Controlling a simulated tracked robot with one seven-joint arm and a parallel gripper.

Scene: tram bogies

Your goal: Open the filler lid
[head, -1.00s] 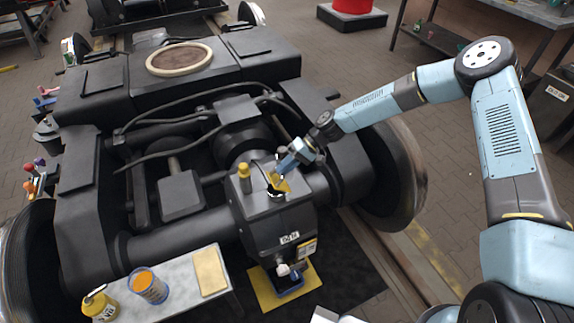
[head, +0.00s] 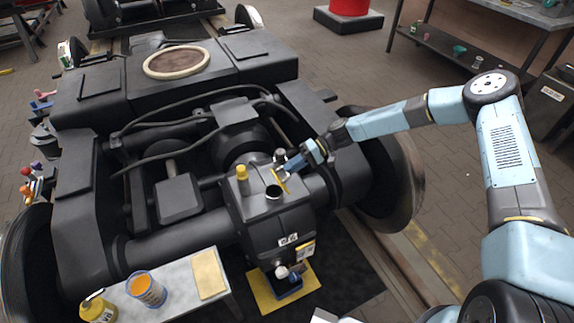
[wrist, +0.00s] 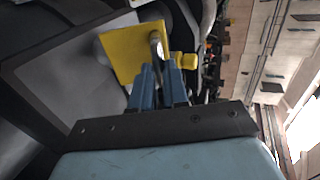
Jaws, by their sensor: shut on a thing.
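The filler lid (head: 281,182) is a yellow plate on top of the dark gearbox housing (head: 268,218). It stands tilted up, nearly on edge, at the right side of the round filler opening (head: 273,192), whose dark mouth shows. My gripper (head: 291,168) is just behind and right of the lid. In the wrist view, the blue fingers (wrist: 158,88) are shut on a grey handle (wrist: 156,45) on the yellow lid (wrist: 125,52). The lid's hinge is too small to make out.
A yellow cap (head: 242,173) stands left of the opening. A small bench (head: 185,277) in front holds an orange-topped can (head: 146,289) and a yellow bottle (head: 98,308). A wheel (head: 402,178) is to the right. Black hoses (head: 165,151) run behind.

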